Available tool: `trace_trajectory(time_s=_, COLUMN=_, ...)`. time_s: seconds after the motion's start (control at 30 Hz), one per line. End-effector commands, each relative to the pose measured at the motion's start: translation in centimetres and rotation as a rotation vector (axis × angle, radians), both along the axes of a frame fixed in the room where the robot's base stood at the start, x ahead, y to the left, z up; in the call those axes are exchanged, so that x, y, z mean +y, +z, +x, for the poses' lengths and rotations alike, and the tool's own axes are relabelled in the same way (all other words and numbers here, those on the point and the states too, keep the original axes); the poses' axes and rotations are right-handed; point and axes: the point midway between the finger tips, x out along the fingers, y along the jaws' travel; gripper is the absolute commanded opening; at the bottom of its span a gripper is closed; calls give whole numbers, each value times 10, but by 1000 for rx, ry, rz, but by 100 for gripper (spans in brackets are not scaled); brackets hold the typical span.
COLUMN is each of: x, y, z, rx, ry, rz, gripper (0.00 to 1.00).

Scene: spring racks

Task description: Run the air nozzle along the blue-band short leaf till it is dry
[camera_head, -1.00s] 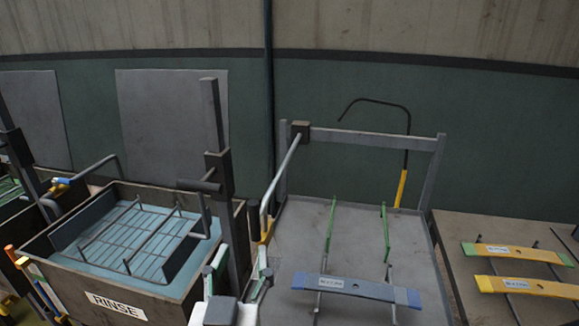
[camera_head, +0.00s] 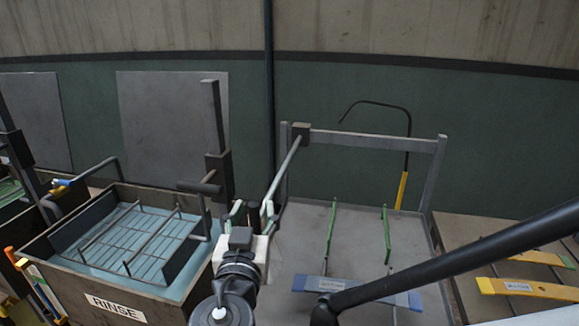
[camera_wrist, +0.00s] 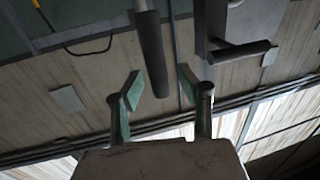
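The blue-band short leaf (camera_head: 312,284) lies crosswise on two rails of a grey stand. My black arm link covers part of it. The air nozzle appears to be the wand with a yellow grip (camera_head: 402,190) and curved black tube behind the stand. Its tube also shows in the wrist view (camera_wrist: 90,46). My gripper (camera_head: 253,210) is open, left of the stand and away from leaf and wand. In the wrist view my gripper (camera_wrist: 158,88) has its green-padded fingers apart, with a dark cylindrical handle (camera_wrist: 153,55) between or just beyond them. I see no grip on it.
The handle hangs from a grey swing bar (camera_head: 284,165) on the stand's frame (camera_head: 375,140). A RINSE tank (camera_head: 115,306) with a wire rack stands left, with its own lever handle (camera_head: 200,187). Yellow-banded leaves (camera_head: 528,287) lie on a bench at right.

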Motion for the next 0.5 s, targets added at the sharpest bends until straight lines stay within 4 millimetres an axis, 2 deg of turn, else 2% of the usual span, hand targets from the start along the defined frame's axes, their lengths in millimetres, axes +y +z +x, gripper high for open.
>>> trace_trajectory(time_s=0.37, x=0, y=0, z=5, rx=0, ry=1, rz=0, gripper=36)
trace_trajectory(time_s=0.5, x=0, y=0, z=5, rx=0, ry=1, rz=0, gripper=19)
